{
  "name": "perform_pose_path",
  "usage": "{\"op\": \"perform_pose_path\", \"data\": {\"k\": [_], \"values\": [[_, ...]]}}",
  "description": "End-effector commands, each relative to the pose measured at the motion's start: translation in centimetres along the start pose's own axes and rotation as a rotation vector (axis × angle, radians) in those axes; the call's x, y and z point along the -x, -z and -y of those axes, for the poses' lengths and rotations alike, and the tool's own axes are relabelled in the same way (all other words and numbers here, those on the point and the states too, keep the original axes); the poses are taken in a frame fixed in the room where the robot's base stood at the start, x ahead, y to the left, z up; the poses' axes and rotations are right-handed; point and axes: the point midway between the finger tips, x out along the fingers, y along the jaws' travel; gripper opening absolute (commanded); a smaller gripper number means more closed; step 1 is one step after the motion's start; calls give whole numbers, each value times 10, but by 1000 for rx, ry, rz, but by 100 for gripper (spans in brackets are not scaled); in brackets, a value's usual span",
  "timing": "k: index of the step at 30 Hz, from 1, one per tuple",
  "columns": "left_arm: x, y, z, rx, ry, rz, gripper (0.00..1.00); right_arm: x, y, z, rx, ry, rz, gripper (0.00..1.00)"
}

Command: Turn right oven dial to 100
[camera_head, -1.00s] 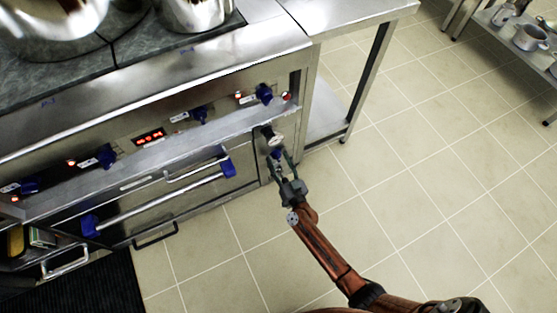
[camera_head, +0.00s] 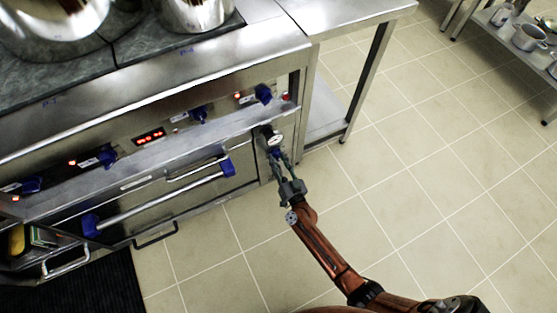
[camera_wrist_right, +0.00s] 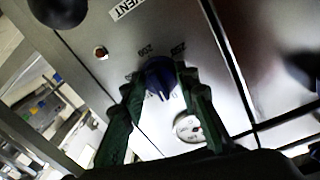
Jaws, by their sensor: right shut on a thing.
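The blue oven dial (camera_wrist_right: 160,77) sits on the steel front panel, with printed scale numbers around it that are hard to read. It also shows small in the head view (camera_head: 276,153), below a round gauge (camera_head: 275,139). My right gripper (camera_wrist_right: 158,84) has its two green-tinted fingers on either side of the dial and is shut on it. In the head view my right gripper (camera_head: 279,160) reaches up to the panel from the lower right. Where the dial points is not clear. My left gripper is not in view.
The oven door with its long handle (camera_head: 160,204) is left of the dial. Several blue knobs, including one at the upper right (camera_head: 263,94), line the upper panel. A steel side table (camera_head: 345,15) stands right of the stove. The tiled floor (camera_head: 440,190) is open.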

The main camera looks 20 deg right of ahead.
Motion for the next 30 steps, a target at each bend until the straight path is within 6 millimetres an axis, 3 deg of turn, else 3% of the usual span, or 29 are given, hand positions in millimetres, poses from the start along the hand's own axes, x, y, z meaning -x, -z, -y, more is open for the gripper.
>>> {"op": "perform_pose_path", "data": {"k": [5, 30], "values": [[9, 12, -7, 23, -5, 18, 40, 0, 2, 1, -127, -2, 9, 5], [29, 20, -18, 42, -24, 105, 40, 0, 2, 1, -834, -13, 59, 5]]}}
